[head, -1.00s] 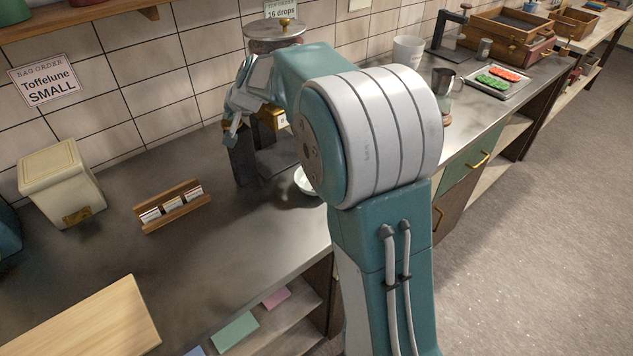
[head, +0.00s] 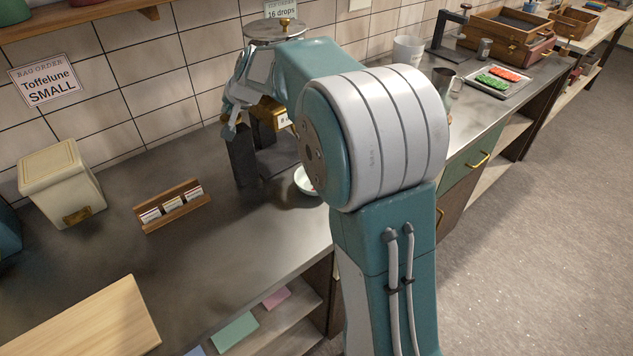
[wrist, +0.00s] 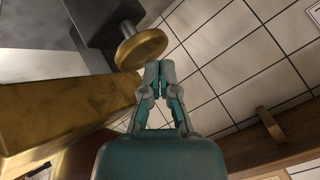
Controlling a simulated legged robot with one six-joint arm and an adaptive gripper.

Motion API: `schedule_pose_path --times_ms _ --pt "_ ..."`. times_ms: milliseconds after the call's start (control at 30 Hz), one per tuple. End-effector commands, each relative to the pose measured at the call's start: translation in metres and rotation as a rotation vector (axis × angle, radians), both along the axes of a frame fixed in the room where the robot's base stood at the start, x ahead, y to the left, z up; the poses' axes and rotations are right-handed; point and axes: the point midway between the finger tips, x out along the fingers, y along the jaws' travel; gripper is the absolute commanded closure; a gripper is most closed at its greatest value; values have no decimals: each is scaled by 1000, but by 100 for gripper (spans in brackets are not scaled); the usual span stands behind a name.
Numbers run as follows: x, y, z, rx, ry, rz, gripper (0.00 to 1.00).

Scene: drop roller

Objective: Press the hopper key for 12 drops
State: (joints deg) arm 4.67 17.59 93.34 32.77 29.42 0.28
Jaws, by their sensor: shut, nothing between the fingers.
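The hopper machine stands against the tiled wall, with a round metal lid (head: 275,30), a brass body (head: 268,112) and dark posts (head: 241,162). My arm hides much of it. In the wrist view a round brass disc on a short stem (wrist: 141,48), which looks like the key, stands out from a dark part, beside the brass body (wrist: 65,112). My gripper (wrist: 159,70) is shut and empty, its fingertips close to the disc's lower right rim; I cannot tell whether they touch. In the head view my gripper (head: 231,128) is at the machine's left side.
A sign above the machine reads "16 drops" (head: 281,10). A white bowl (head: 306,181) sits at the machine's foot, partly behind my arm. A wooden card holder (head: 170,207), a cream box (head: 62,183) and a board (head: 95,325) lie left, with clear counter between.

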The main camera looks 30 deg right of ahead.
Motion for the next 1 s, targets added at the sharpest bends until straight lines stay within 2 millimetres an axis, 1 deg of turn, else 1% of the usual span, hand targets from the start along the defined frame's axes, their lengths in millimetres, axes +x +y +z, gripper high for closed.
schedule_pose_path --times_ms 267,333,900,1000 --pt "0 0 2 0 -1 -1 100" --pt "0 0 5 -1 -2 0 100" --pt "1 0 54 -1 -3 0 100" --pt "0 0 60 -1 -2 0 100"
